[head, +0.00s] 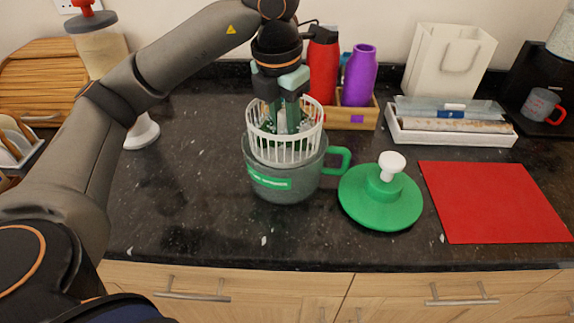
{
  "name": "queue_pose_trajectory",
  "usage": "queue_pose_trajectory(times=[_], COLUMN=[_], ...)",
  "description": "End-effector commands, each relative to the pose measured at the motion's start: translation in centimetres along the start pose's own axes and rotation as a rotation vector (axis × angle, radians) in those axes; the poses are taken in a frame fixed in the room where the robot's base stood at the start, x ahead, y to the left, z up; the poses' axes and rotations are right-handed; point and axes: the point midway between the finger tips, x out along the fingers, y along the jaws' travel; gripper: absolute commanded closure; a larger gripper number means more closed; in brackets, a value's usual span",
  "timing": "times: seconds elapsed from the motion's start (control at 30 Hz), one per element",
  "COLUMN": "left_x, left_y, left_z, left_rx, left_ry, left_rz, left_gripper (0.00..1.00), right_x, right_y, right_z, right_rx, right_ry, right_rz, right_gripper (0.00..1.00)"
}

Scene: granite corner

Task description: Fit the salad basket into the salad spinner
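The white slatted salad basket (268,143) is at the mouth of the grey salad spinner bowl (285,187). Most of the basket's wall stands above the bowl's rim, and its lower edge is close to that rim. How far its base is inside is hidden. The bowl has a green side handle (345,160) and a green label. My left gripper (290,118) points down inside the basket and appears shut on its middle part; the exact contact is hard to see. The green spinner lid (380,205) with a white knob lies to the right. My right gripper is not in view.
A red mat (497,202) lies at the right. Behind are a wooden box (352,117) with red and purple bottles, a white tray (450,132), a white bag (449,62) and a mug (540,104). The dark counter is clear left of the bowl.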

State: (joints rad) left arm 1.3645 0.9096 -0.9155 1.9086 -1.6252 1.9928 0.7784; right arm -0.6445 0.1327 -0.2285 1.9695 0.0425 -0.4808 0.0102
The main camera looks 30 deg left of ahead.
Motion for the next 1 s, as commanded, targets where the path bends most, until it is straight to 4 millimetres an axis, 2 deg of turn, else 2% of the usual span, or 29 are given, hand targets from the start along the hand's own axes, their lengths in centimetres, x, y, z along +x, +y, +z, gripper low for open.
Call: queue_pose_trajectory(times=[0.07, 0.33, 0.6, 0.97, 1.0], left_x=[1.6, 3.6, 7.3, 7.7, 7.7], left_y=[0.0, 0.0, 0.0, 0.0, 0.0], left_z=[-0.3, -0.5, -0.9, -0.9, -0.9], left_rx=[-0.001, -0.001, -0.001, -0.001, 0.0], left_ry=[0.001, 0.0, -0.001, -0.002, -0.002], left_rz=[0.0, 0.001, 0.001, 0.0, 0.0], left_gripper=[1.0, 1.0, 1.0, 1.0, 0.69], right_x=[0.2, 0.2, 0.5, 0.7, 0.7], right_y=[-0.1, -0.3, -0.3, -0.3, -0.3], right_z=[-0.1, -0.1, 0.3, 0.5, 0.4], right_rx=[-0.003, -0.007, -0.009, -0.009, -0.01], right_ry=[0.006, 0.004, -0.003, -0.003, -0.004], right_rz=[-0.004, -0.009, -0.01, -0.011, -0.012], right_gripper=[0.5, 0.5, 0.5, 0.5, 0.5])
